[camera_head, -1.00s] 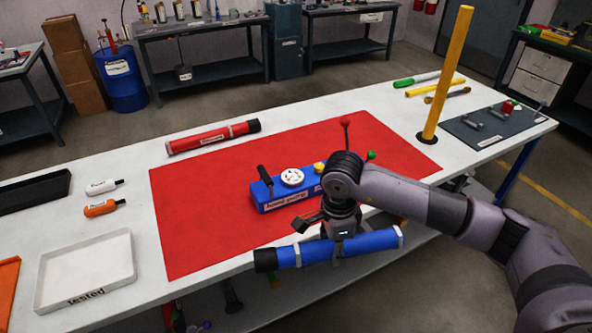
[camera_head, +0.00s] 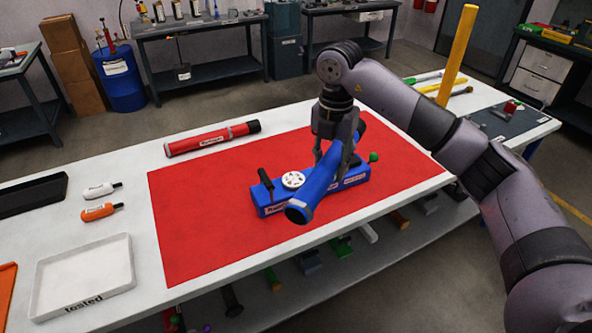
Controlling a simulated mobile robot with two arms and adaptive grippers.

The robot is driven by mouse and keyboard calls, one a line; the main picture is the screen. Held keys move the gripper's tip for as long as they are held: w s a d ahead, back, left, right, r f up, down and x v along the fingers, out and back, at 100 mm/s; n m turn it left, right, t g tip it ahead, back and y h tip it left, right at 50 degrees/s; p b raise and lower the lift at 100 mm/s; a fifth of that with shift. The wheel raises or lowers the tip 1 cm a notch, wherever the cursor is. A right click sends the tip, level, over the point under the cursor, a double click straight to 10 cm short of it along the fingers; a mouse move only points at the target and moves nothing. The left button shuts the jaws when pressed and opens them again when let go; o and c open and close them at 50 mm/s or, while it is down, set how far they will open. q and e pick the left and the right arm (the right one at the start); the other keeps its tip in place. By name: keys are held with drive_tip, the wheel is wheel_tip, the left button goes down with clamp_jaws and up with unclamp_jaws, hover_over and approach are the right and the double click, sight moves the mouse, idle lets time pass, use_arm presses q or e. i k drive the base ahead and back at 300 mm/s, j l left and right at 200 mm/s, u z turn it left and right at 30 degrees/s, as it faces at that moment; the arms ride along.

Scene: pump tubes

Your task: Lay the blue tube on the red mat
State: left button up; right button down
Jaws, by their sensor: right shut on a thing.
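The blue tube (camera_head: 318,187) is in my right gripper (camera_head: 336,155), which is shut around its middle. The tube is held in the air, tilted in the picture, its near end toward the lower left and its far part partly behind the gripper. It appears in front of and over the blue hand pump block (camera_head: 270,205), hiding part of it; the exact height is hard to tell. The red mat (camera_head: 195,235) lies flat on the white table under the pump. My left gripper is not in view.
A red tube (camera_head: 205,142) lies along the mat's back edge. A white tray (camera_head: 80,285), a white bottle (camera_head: 98,190) and an orange bottle (camera_head: 97,212) are at left. A yellow post (camera_head: 458,50) stands at back right. The mat's left part is bare.

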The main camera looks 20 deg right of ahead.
sight(291, 168)
drive_tip(key=i, duration=0.95)
